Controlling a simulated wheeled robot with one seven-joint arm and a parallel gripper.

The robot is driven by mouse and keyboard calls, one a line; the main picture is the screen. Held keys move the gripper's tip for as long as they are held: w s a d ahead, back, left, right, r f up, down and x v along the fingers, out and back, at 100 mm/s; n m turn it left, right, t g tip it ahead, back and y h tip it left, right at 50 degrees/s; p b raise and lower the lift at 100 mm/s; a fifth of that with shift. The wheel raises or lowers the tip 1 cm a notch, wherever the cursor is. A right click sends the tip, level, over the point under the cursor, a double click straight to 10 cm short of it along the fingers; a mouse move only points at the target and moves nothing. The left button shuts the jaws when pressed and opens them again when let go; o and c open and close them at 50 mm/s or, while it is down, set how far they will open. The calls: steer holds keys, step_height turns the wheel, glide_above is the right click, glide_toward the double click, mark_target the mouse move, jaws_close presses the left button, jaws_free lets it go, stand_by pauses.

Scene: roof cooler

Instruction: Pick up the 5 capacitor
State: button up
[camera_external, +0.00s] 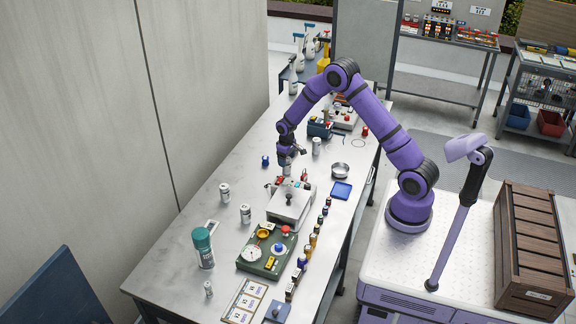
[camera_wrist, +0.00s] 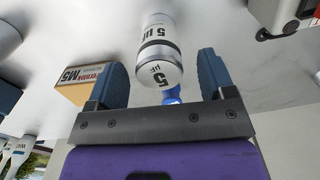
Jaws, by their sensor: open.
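In the wrist view a silver-and-white capacitor (camera_wrist: 160,52) marked "5 µF" lies ahead of my gripper (camera_wrist: 161,66), with its near end between the two blue fingers. The fingers stand open, with a visible gap on each side of the can. In the external view my gripper (camera_external: 291,152) is low over the middle of the metal bench, pointing down. A small grey can shape shows just under it, partly hidden, and its label cannot be read there. Another silver can (camera_external: 316,146) stands to the right of my gripper.
A grey device (camera_external: 290,206) sits just in front of my gripper on the bench (camera_external: 170,275). More cans (camera_external: 245,213), a green spray can (camera_external: 203,248) and a green gauge board (camera_external: 265,256) are nearer. A tan M5 box (camera_wrist: 78,92) is left of the fingers.

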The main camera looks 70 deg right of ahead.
steer(key=shift+f, duration=1.5)
steer(key=c, duration=1)
